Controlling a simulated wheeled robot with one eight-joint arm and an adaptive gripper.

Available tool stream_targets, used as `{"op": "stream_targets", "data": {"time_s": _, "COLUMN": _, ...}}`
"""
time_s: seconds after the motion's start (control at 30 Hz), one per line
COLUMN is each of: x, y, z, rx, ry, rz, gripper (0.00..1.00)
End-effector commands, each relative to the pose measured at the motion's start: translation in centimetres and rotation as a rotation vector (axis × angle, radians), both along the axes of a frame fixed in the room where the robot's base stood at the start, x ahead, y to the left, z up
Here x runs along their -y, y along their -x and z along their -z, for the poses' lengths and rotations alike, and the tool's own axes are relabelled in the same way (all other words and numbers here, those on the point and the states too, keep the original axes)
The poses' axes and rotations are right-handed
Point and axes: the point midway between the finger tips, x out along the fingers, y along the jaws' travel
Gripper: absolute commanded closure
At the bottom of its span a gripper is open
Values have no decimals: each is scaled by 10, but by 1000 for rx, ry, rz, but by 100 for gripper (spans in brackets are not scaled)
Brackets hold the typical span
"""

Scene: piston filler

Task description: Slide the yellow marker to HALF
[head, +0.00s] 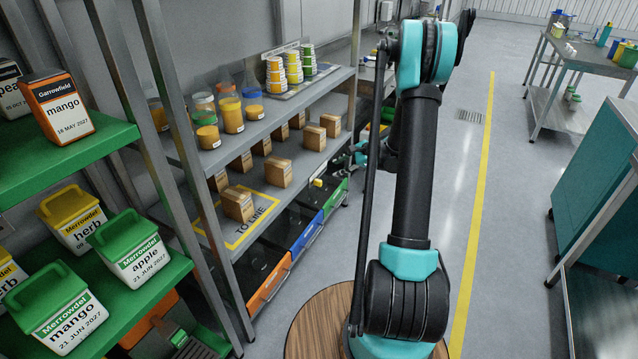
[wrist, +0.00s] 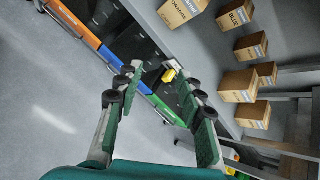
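A small yellow block (wrist: 169,75), which looks like the yellow marker, shows between my fingers in the wrist view, at the dark edge above the green drawer front. It also shows in the head view (head: 318,183) at the right end of the lower shelf. No scale or HALF label is readable beside it. My gripper (wrist: 164,80) is open and empty, its two green fingers spread on either side of the block in the picture. I cannot tell how far it is from the block. In the head view my gripper (head: 357,158) is partly hidden behind my arm.
Orange (head: 268,282), blue (head: 306,232) and green (head: 334,198) drawers sit under the lower shelf. Several cardboard boxes (head: 238,204) stand on that shelf, close to the right of my gripper in the wrist view. Jars and cups stand above. The floor aisle (head: 480,200) is clear.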

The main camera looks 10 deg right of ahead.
Motion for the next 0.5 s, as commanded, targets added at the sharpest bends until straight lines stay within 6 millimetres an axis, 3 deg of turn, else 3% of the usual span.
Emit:
{"op": "stream_targets", "data": {"time_s": 0.2, "x": 32, "y": -46, "z": 54, "rx": -102, "ry": -243, "rz": 170, "gripper": 62}}
{"op": "stream_targets", "data": {"time_s": 0.5, "x": 65, "y": -73, "z": 116, "rx": -223, "ry": -517, "rz": 321, "gripper": 62}}
